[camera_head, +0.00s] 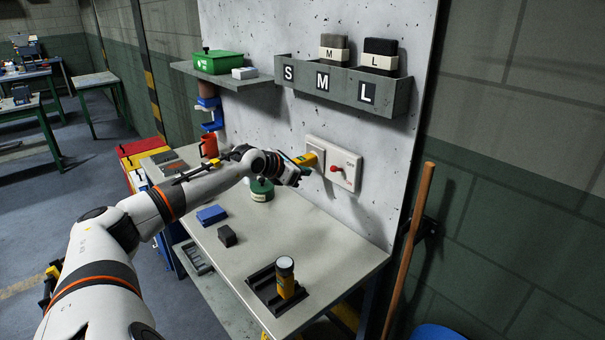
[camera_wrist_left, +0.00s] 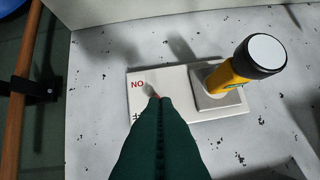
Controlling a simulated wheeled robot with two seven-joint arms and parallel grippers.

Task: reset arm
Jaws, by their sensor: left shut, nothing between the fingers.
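My left arm reaches in from the left in the head view. Its gripper (camera_head: 304,172) is in front of the pale wall panel (camera_head: 347,181). In the left wrist view the green fingers (camera_wrist_left: 160,101) are shut with nothing between them. The head view shows a red knob (camera_head: 334,169) on the panel. A yellow handle with a black, white-topped end (camera_wrist_left: 228,80) sticks out of the panel's square socket, beside the fingers. My right gripper is not in view.
The worktable (camera_head: 215,268) below holds a blue block (camera_head: 211,215), a dark block (camera_head: 227,236) and a yellow-black cylinder (camera_head: 285,279) in a dark rack. A shelf with a green box (camera_head: 218,62) and an S/M/L bin (camera_head: 342,88) are above. A wooden pole (camera_head: 405,260) stands right.

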